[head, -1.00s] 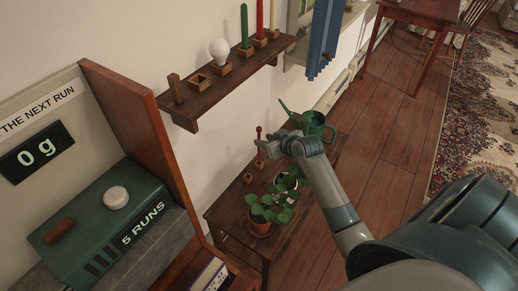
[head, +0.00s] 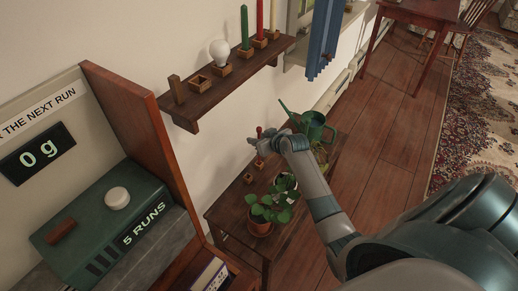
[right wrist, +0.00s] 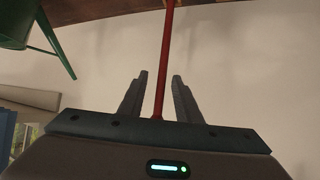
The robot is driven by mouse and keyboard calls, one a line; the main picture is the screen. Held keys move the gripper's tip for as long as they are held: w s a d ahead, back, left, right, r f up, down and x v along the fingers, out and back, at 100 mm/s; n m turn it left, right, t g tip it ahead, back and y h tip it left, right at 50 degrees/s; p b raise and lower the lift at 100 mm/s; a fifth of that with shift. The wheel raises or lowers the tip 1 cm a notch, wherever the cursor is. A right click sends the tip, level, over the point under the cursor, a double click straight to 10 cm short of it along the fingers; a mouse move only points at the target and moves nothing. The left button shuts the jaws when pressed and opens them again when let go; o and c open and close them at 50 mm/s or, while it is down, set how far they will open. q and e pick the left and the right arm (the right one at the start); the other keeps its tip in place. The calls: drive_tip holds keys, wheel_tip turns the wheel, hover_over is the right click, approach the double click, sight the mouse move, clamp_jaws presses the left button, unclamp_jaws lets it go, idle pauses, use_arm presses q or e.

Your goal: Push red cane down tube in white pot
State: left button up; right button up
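The red cane (head: 259,132) stands upright in a small wooden holder (head: 259,163) on the low table; its middle is hidden behind my right gripper (head: 254,141). In the right wrist view the cane (right wrist: 166,50) runs between the two fingers of my right gripper (right wrist: 160,76), with a gap on each side, so the gripper is open around it. The white pot (head: 287,181) is on the table behind the terracotta pot, mostly hidden by leaves and my wrist. I cannot make out a tube in it. My left gripper is not in view.
A leafy plant in a terracotta pot (head: 259,228) stands at the table's front. A green watering can (head: 313,125) is behind my wrist and also shows in the right wrist view (right wrist: 18,25). Another small wooden holder (head: 248,178) is nearby. A wall shelf (head: 215,92) hangs above.

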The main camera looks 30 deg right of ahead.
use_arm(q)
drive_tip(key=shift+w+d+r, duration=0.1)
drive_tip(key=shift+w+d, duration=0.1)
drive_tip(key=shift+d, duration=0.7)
use_arm(e)
drive_tip(key=x, duration=0.2)
drive_tip(key=shift+w+f, duration=0.2)
drive_tip(key=shift+w, duration=0.05)
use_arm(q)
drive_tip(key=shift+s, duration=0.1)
use_arm(e)
drive_tip(key=c, duration=0.7)
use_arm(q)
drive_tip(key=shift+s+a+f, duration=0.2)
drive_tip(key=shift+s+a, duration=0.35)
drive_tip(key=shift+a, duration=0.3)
use_arm(e)
clamp_jaws()
